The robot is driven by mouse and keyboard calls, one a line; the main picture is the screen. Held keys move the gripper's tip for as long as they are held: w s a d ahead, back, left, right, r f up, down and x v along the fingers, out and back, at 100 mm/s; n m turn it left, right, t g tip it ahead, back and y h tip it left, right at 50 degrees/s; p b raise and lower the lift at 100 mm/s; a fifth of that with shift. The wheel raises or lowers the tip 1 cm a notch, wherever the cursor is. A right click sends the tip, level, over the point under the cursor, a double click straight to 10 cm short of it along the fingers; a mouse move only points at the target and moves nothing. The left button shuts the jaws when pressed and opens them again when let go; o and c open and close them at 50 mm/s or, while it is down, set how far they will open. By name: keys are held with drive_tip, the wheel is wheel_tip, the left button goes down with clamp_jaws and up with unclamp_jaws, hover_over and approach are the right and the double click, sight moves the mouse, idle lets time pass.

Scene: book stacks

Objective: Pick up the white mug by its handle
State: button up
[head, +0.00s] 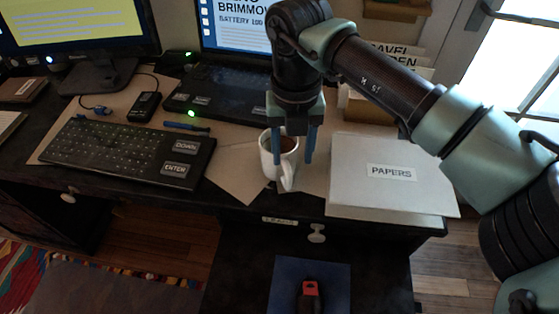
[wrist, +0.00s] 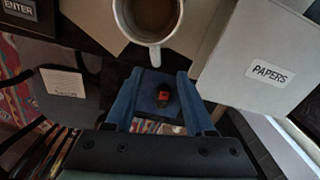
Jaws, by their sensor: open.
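The white mug (head: 265,160) stands upright near the desk's front edge, with brown liquid inside. Its handle (head: 288,178) points toward the front edge. In the wrist view the mug (wrist: 124,22) is at the top, cut off by the frame, and its handle (wrist: 155,56) points down toward my gripper. My gripper (head: 293,160) is open and points down at the mug's handle side. Its two blue fingers also show in the wrist view (wrist: 158,78), one on each side of the handle's line, with the handle just beyond the tips. The gap between the fingers is empty.
A keyboard (head: 115,148) lies to the left and a laptop (head: 225,95) behind.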

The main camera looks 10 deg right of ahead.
sight(289, 172)
drive_tip(key=f, duration=0.5)
drive_tip(key=f+b, duration=0.1)
drive_tip(key=f, duration=0.2)
drive_tip(key=shift+s+a+f, duration=0.15)
drive_tip(key=shift+a+f, duration=0.15)
drive_tip(key=shift+f, duration=0.05)
clamp_jaws()
drive_tip(key=shift+r, duration=0.15)
idle(0.9)
